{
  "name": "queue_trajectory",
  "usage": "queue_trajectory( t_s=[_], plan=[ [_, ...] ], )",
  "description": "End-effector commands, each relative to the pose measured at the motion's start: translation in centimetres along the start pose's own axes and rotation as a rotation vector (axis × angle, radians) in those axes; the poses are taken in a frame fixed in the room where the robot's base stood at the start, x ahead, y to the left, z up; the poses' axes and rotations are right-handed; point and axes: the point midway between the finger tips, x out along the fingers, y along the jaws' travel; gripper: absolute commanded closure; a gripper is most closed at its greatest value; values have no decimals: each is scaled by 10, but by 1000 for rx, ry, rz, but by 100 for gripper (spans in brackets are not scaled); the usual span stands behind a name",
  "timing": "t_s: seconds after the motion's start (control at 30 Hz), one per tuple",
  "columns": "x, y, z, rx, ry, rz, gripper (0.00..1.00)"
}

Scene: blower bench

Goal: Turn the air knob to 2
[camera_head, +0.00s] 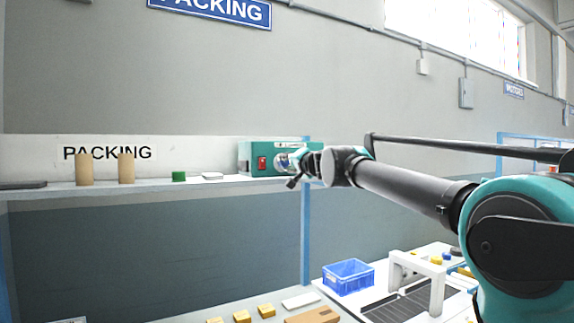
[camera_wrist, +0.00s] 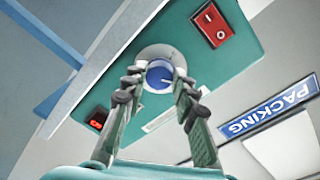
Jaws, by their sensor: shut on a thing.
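The air knob (camera_wrist: 160,75) is a round blue knob with a light pointer mark, set on a pale round dial on the teal blower box (camera_wrist: 235,62). In the wrist view the two fingers of my gripper (camera_wrist: 159,88) reach up on either side of the knob and are shut on it. The dial numbers are too small or hidden to read. In the head view the blower box (camera_head: 258,150) stands at the right end of the shelf, and my gripper (camera_head: 293,168) is at its front, hiding the knob.
A red switch (camera_wrist: 212,25) and a small red display (camera_wrist: 97,118) are on the box face. The shelf (camera_head: 150,188) holds two tan cylinders (camera_head: 126,168) and a green block (camera_head: 179,176). A blue post (camera_head: 306,235) stands just below my gripper. A blue crate (camera_head: 348,278) sits lower down.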

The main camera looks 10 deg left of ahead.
Motion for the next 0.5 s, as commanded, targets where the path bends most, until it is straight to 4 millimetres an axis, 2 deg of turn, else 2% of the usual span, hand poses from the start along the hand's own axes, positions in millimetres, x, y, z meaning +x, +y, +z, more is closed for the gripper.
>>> queue_trajectory(
  t_s=[0.2, 0.5],
  plan=[
    [0, 1, 1, -160, 6, -2, 100],
    [0, 1, 2, -298, 12, -3, 100]
  ],
)
